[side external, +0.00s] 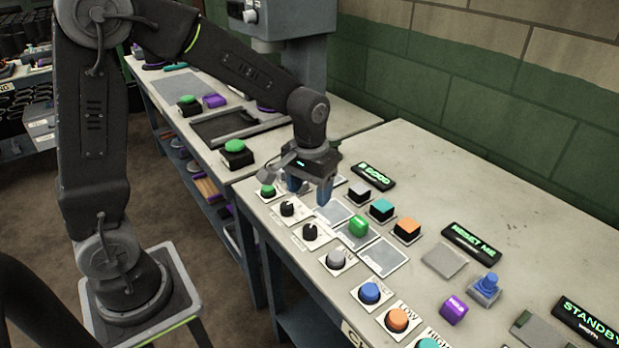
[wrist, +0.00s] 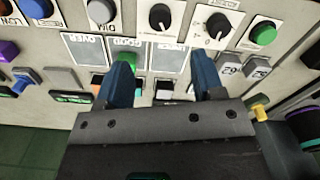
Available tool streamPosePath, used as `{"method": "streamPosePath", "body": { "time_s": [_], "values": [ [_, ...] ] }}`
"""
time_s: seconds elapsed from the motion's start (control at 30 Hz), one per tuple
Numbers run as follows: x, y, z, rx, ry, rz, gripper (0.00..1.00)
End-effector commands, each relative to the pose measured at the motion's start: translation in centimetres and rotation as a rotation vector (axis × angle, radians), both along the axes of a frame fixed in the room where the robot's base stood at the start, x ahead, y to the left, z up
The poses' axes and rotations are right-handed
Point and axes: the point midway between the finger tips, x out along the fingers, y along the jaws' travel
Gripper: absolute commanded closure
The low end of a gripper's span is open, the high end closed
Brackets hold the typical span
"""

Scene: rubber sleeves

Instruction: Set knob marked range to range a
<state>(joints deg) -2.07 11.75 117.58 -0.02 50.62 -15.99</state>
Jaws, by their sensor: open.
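Two black knobs on white plates stand in the row along the bench's front edge. One knob (side external: 287,208) is nearer the green button and also shows in the wrist view (wrist: 219,25). The other knob (side external: 310,232) also shows in the wrist view (wrist: 160,17). Their lettering is too small to read, so I cannot tell which is marked range. My gripper (side external: 309,192) hangs above the bench close behind the knobs. In the wrist view its blue fingers (wrist: 161,72) are apart with no knob between them; both knobs lie beyond the fingertips.
Blue (side external: 370,293) and orange (side external: 397,320) buttons continue the row. A green block (side external: 358,226) and several coloured cubes stand behind. A lit display (side external: 373,177) lies farther back.

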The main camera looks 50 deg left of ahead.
Motion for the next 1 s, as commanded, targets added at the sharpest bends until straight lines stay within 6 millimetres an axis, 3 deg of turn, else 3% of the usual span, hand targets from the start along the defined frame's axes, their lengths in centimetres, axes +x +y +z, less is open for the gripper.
{"method": "streamPosePath", "body": {
  "time_s": [0.2,0.67,0.83,1.0],
  "values": [
    [0.0,0.0,2.4,0.0,-0.001,0.0,0.38],
    [-0.3,0.0,3.2,0.001,-0.011,-0.006,0.38],
    [-2.7,-0.3,6.1,0.005,-0.097,-0.056,0.38],
    [-7.2,-0.8,9.6,0.021,-0.233,-0.143,0.38]
  ]
}}
